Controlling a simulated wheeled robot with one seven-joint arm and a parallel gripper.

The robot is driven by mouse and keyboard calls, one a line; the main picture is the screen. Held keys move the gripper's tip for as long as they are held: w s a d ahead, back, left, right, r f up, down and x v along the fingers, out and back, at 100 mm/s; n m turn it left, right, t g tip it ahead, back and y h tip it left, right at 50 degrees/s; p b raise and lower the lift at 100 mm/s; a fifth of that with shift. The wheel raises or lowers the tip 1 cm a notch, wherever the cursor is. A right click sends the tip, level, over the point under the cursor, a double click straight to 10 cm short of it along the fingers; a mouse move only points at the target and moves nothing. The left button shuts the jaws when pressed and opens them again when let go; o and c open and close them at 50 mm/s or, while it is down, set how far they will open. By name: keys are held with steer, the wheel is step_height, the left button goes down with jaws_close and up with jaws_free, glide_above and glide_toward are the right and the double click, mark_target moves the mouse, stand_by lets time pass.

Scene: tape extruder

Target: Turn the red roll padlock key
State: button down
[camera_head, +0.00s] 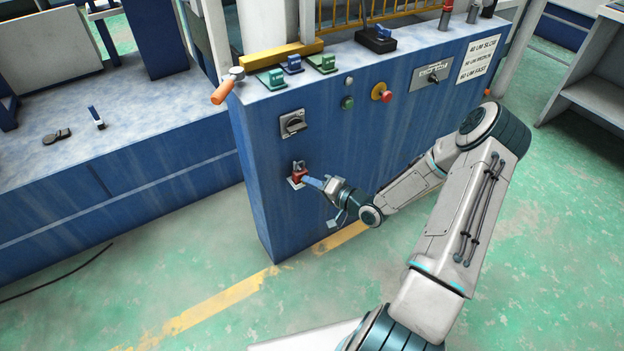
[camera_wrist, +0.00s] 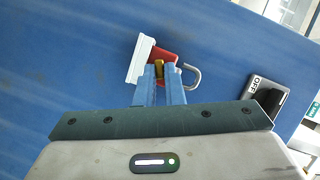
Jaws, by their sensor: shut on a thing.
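The red padlock (camera_head: 298,176) hangs low on the front of the blue cabinet, below a black rotary switch. In the wrist view the red padlock (camera_wrist: 164,58) sits beside a white plate (camera_wrist: 140,59), with its grey shackle (camera_wrist: 193,78) showing open to the right. My gripper (camera_head: 310,182) reaches the padlock from the right. In the wrist view my gripper (camera_wrist: 160,75) has its blue fingers closed on a small brass-coloured key (camera_wrist: 159,69) at the padlock's face. The fingers hide part of the padlock and most of the key.
The rotary switch (camera_head: 292,123) marked OFF in the wrist view (camera_wrist: 266,97) is close to the padlock. A green button (camera_head: 347,103), a red knob (camera_head: 386,96) and a switch plate (camera_head: 431,76) are farther right. An orange handle (camera_head: 223,92) juts from the cabinet's left corner.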

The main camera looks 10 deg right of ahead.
steer(key=shift+m, duration=0.3)
stand_by(0.4)
steer(key=c, duration=1.5)
jaws_free()
steer(key=shift+f, duration=0.1)
